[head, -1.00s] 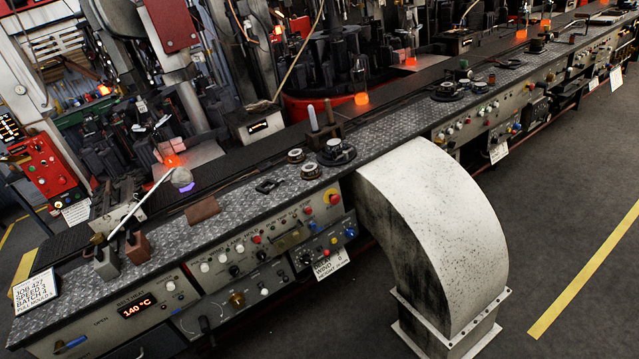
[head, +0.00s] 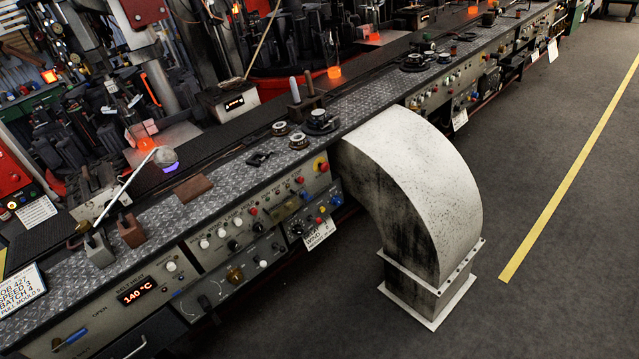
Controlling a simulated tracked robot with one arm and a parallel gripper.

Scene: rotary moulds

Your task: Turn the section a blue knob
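A blue knob (head: 336,200) is at the right end of a lower control panel (head: 290,226) on the bench front, left of the big grey duct. A red and a yellow knob or button sit close to it. A blue lever handle (head: 70,338) is at the lower left, beside the word OPEN. Another small blue control (head: 473,97) seems to show on a farther panel beyond the duct. I cannot read a section letter, so I cannot tell which belongs to section a. My gripper is not in view.
A curved, spotted grey duct (head: 420,175) stands out from the bench to the floor, right of the nearer panels. The dark floor (head: 560,280) is open at the right, with a yellow line (head: 570,190). Glowing orange pieces (head: 147,144) lie among machines behind the bench.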

